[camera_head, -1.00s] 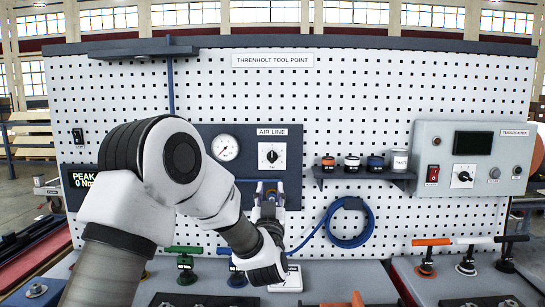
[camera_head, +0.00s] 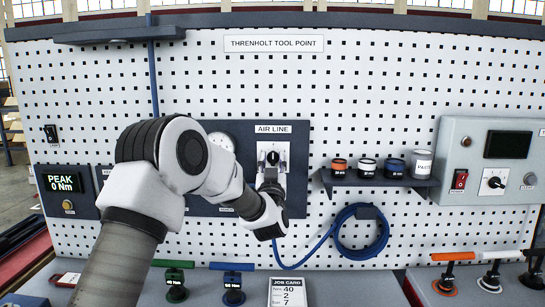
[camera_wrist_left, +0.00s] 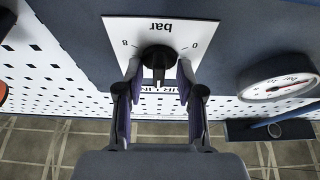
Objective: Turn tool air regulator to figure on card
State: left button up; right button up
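The black air regulator knob (camera_head: 273,158) sits on a white scale plate under the AIR LINE label. In the left wrist view the knob (camera_wrist_left: 158,58) shows upside down on its plate (camera_wrist_left: 115,32), marked bar, 0 and 8. My left gripper (camera_head: 271,172) is at the knob, from below. In the left wrist view its fingers (camera_wrist_left: 159,75) stand open, one on each side of the knob; firm contact cannot be told. The job card (camera_head: 289,291) stands low in front, reading 40, 2 and 7. My right gripper is not in view.
A round gauge (camera_head: 225,140) left of the knob is partly behind my arm; it also shows in the left wrist view (camera_wrist_left: 280,80). A blue hose coil (camera_head: 361,250) hangs lower right. A shelf (camera_head: 380,180) with small pots is to the right. Tools stand along the bench front.

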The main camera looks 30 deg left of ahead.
pick_arm(q)
jog(key=shift+s+d+r, duration=0.2)
jog(key=shift+r, duration=0.05)
jog(key=shift+s+d+r, duration=0.1)
jog(key=shift+s, duration=0.05)
jog(key=c, duration=0.3)
grip_shut()
